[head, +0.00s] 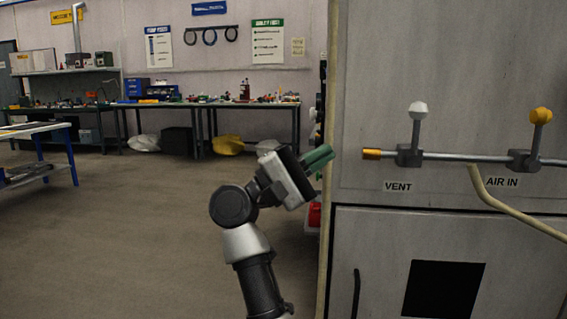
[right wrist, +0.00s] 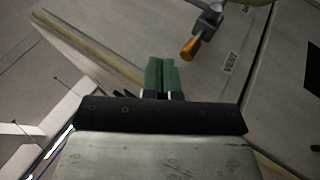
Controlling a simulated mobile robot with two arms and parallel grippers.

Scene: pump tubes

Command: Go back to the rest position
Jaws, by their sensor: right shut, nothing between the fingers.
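My right gripper (head: 319,158) is in the middle of the head view, raised beside the left edge of the grey cabinet (head: 440,80). Its green fingers are together with nothing between them. The right wrist view also shows the closed green fingers (right wrist: 161,76), pointing toward the cabinet face. The fingertips look apart from the orange pipe end (head: 371,154) near the VENT label; that end also shows in the right wrist view (right wrist: 188,50). My left gripper is in neither view.
A pipe with a white-knobbed valve (head: 417,112) and an orange-knobbed valve (head: 540,117) runs across the cabinet. A hose (head: 490,196) hangs from it. Workbenches (head: 200,104) line the back wall. A blue-legged table (head: 35,128) stands at left. The floor (head: 120,230) between is clear.

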